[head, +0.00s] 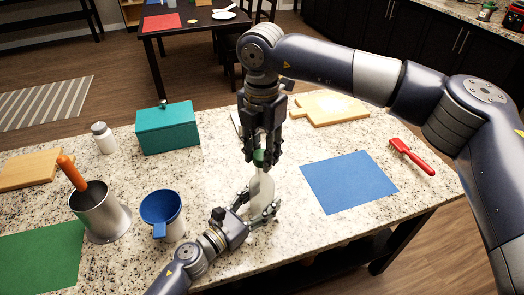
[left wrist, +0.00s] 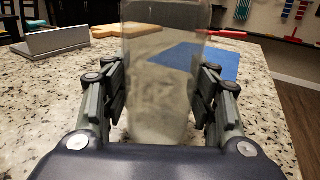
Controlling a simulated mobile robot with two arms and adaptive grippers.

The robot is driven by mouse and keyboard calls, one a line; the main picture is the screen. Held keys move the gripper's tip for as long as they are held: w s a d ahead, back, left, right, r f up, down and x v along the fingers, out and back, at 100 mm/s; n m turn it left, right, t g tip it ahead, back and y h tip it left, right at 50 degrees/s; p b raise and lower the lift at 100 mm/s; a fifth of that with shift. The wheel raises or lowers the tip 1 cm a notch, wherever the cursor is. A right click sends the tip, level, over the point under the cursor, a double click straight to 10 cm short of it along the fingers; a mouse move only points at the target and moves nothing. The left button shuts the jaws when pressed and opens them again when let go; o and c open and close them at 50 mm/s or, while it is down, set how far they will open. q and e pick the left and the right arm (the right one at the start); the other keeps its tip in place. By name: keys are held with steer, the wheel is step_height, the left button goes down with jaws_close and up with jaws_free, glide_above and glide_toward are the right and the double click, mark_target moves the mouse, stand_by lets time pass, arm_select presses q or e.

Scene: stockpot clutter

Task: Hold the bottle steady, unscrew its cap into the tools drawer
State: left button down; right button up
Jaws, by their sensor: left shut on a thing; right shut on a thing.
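The bottle (head: 262,190) is pale and translucent and stands upright near the front edge of the speckled counter. It fills the middle of the left wrist view (left wrist: 160,85), its top cut off. My left gripper (head: 260,207) is shut around its lower body, one finger on each side. The green cap (head: 258,157) is at the top of the bottle. My right gripper (head: 259,150) points down from above, shut on the cap and partly hiding it. I cannot tell whether the cap still touches the neck. I cannot make out a tools drawer.
A blue funnel-topped jug (head: 162,208), a metal pot (head: 108,222) and a teal box (head: 168,130) stand left. A blue mat (head: 348,182) and red brush (head: 411,157) lie right. A cutting board (head: 330,108) is behind.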

steer(key=n, duration=0.6)
steer(key=shift+n, duration=0.4)
steer(key=n, duration=2.9)
steer(key=shift+r, duration=0.1)
steer(key=n, duration=1.1)
